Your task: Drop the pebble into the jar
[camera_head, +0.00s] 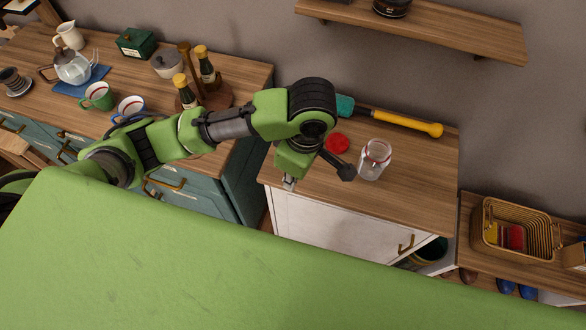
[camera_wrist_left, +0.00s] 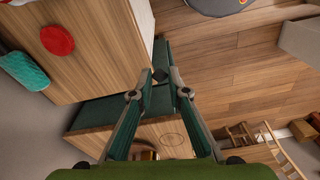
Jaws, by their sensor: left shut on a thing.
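The clear glass jar (camera_head: 375,160) stands upright and open on the wooden top of the white cabinet. A red lid (camera_head: 337,143) lies flat to its left, and it also shows in the left wrist view (camera_wrist_left: 57,40). My left gripper (camera_head: 289,183) points down near the cabinet's front left edge, left of the jar and apart from it; my arm hides most of it in the head view. In the left wrist view its fingers are closed on a small dark pebble (camera_wrist_left: 158,75) at the tips. The pebble is hidden in the head view. My right gripper is not in view.
A wooden shelf (camera_head: 430,28) hangs above. Bottles (camera_head: 207,72) and mugs (camera_head: 97,97) stand on the left counter. The cabinet top right of the jar (camera_head: 425,180) is clear.

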